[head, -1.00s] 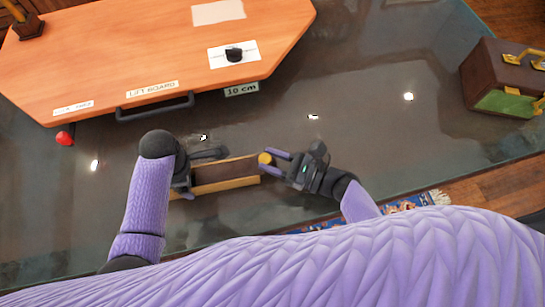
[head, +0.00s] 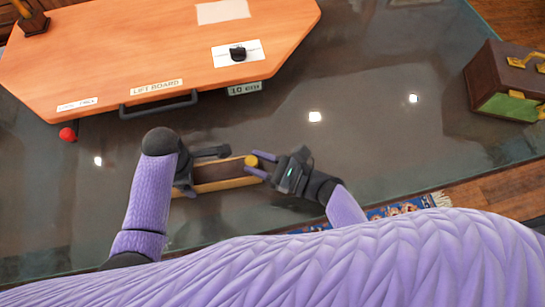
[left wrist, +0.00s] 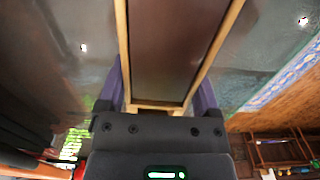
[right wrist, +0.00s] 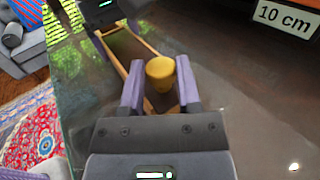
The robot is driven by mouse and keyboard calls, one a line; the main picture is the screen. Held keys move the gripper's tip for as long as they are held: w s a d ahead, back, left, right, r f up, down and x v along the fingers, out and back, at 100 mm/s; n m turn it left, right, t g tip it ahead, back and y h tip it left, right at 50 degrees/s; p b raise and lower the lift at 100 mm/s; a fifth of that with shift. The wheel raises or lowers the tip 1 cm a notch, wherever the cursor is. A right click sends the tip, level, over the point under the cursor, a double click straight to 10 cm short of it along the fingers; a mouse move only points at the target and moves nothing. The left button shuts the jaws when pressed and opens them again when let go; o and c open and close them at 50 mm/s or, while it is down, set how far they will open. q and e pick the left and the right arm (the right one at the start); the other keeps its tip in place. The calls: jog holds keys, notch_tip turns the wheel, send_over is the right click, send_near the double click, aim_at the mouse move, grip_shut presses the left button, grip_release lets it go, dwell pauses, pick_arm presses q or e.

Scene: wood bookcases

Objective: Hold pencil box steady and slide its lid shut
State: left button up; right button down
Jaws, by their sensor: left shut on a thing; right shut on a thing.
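The pencil box (head: 228,184) is a long, narrow wooden box with pale rails and a brown middle, lying on the dark glass surface. My left gripper (head: 187,174) is shut on its left end; in the left wrist view its purple fingers flank the pale rails (left wrist: 123,60). The lid's round yellow knob (head: 251,160) is at the box's right end. My right gripper (head: 259,166) is shut on it; in the right wrist view the knob (right wrist: 160,72) sits between the purple fingertips. I cannot clearly tell lid from box interior, so the lid's edge is unclear.
An orange lift board (head: 160,50) with a black handle (head: 158,105) lies beyond the box. A red knob (head: 67,134) is at its left corner. A brown case (head: 500,85) stands far right. The glass (head: 370,140) right of the box is clear.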

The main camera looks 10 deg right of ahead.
jog(key=shift+a, duration=0.55)
pick_arm(q)
jog(key=shift+d, duration=0.1)
pick_arm(e)
jog(key=shift+c, duration=1.4)
grip_release()
jog(key=shift+s+d, duration=0.1)
jog(key=shift+d, duration=0.05)
jog(key=v, duration=1.2)
